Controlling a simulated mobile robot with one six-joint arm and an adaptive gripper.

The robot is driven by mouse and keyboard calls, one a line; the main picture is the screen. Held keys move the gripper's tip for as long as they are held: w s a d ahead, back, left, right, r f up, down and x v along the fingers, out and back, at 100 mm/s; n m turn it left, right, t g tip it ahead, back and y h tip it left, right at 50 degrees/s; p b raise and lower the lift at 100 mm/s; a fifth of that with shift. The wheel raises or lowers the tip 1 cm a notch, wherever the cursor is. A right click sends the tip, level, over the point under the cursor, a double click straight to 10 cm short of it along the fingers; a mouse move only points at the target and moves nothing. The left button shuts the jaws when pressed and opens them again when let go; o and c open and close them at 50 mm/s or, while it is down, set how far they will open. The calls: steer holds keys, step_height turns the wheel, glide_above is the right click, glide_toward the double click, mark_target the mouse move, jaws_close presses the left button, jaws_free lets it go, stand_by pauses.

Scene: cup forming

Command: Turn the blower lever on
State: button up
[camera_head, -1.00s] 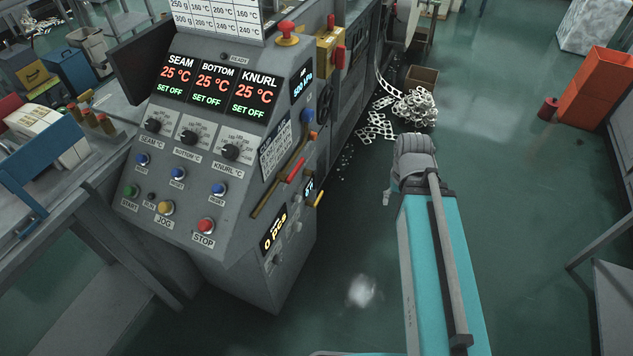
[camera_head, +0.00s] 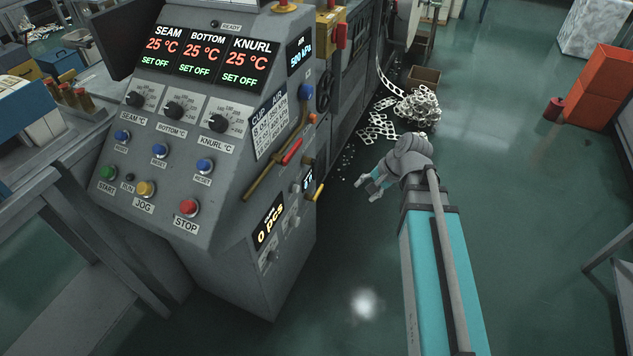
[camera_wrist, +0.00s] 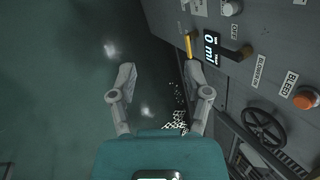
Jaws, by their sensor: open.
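My gripper (camera_head: 374,184) is open and empty beside the right side of the console (camera_head: 215,195), apart from it. In the wrist view my gripper (camera_wrist: 158,74) shows its two fingers spread wide. A yellow lever (camera_wrist: 188,46) lies just beyond the right fingertip, next to a display reading about 0 ml. I cannot tell for certain which lever the label names. The yellow lever also shows in the head view (camera_head: 319,191).
A red-handled lever (camera_head: 292,152) and a brass-coloured bar (camera_head: 262,175) are on the console's side. A handwheel (camera_wrist: 263,127) and an orange-red bleed knob (camera_wrist: 305,97) are at the right. Scrap metal (camera_head: 417,106) lies on the floor behind my gripper.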

steer(key=w+a+f+m+t+y+b, duration=0.1)
steer(key=w+a+f+m+y+b, duration=0.4)
steer(key=f+b, duration=0.45)
steer(key=m+t+y+b, duration=0.5)
steer(key=m+b, duration=0.6)
steer(key=b, duration=0.8)
glide_toward(315, 171)
steer(key=d+f+g+y, duration=0.1)
steer(key=d, duration=0.2)
steer(key=shift+d, duration=0.2)
steer(key=x, duration=1.3)
steer(key=shift+a+r, duration=0.2)
steer(key=shift+a, duration=0.2)
jaws_close()
